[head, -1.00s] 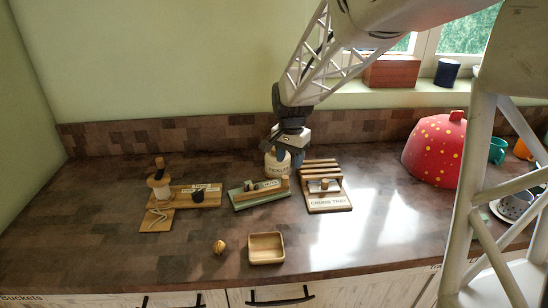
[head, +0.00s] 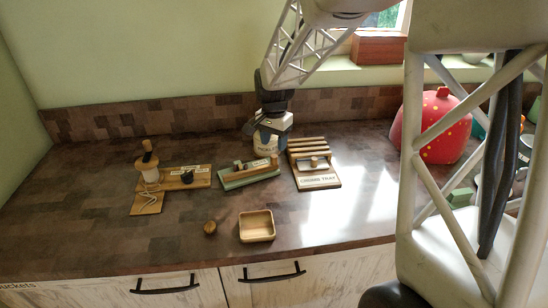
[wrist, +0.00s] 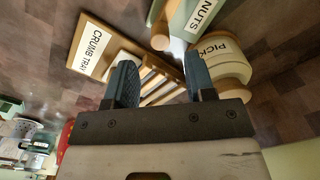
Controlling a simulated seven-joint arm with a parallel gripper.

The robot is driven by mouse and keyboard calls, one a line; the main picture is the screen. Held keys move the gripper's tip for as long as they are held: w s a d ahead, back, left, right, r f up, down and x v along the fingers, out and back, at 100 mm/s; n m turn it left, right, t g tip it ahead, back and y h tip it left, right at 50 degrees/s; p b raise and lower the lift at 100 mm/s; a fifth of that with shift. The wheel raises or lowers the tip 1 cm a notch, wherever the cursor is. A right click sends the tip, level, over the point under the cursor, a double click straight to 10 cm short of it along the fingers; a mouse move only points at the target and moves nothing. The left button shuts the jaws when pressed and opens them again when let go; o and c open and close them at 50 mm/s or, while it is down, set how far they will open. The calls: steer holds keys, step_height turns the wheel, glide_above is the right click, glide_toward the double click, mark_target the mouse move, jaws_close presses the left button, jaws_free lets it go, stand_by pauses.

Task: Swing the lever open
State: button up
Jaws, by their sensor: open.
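My gripper (head: 268,132) is open, behind the green-based stand and next to the white jar. In the wrist view its two blue-grey fingers (wrist: 160,82) are apart with nothing held. I cannot tell for sure which part is the lever. The green-based stand (head: 235,183) carries a grey piece and an upright wooden peg (head: 274,161). In the wrist view its green side (wrist: 182,18) carries a label reading "NUTS", with a round wooden piece (wrist: 160,42) near it. The jar (wrist: 228,66), labelled "PICK...", is beside the right finger.
The wooden crumb tray stand (head: 318,182) is just right of the green stand. A wooden stand with a spool (head: 150,176) is on the left. A small square wooden dish (head: 257,226) and a round nut-like object (head: 210,228) lie in front.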

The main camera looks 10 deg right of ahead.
mark_target(274, 156)
steer(key=shift+f, duration=3.2)
jaws_close()
